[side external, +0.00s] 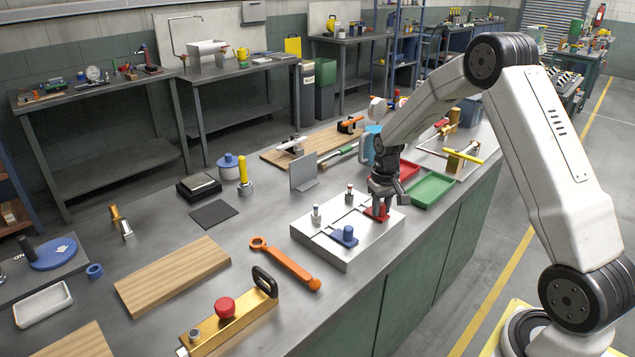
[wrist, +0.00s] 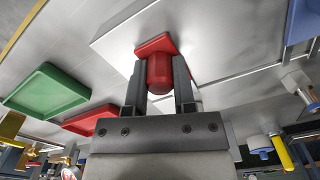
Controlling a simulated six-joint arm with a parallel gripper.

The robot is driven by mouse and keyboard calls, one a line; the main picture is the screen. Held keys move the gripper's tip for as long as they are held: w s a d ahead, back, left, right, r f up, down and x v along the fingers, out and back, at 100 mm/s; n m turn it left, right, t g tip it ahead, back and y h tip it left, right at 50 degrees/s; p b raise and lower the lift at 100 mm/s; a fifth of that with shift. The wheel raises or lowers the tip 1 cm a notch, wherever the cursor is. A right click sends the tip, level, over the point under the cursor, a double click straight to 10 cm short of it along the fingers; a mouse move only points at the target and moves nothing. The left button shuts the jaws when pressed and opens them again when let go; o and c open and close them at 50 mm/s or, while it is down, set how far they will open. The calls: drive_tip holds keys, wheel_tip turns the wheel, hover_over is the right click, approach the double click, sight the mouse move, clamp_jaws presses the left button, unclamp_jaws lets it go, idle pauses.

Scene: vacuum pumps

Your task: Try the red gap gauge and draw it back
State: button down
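The red gap gauge (side external: 376,213) has a flat plate and an upright rounded grip. It sits at the back right of the pale metal block (side external: 345,258), by a groove in its top. My gripper (side external: 380,200) is above it, pointing down. In the wrist view the gauge's red grip (wrist: 159,70) fills the space between my two dark fingers, which touch its sides. The gauge's plate shows past the fingertips, over the block. I cannot tell how far the plate is in the gap. The blue gauge (side external: 344,238) rests on the block's front part.
Two small metal posts stand on the block. A red tray (side external: 405,169) and a green tray (side external: 433,189) lie behind and to the right. An upright grey plate (side external: 303,171) stands behind left. An orange wrench (side external: 285,264) lies in front left.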

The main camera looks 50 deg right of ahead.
sight(370, 210)
drive_tip(key=shift+w, duration=1.85)
idle(1.3)
drive_tip(key=shift+s, duration=2)
drive_tip(key=shift+c, duration=2)
unclamp_jaws()
drive_tip(key=shift+r, duration=0.3)
drive_tip(key=shift+r, duration=0.35)
drive_tip(key=shift+r, duration=0.45)
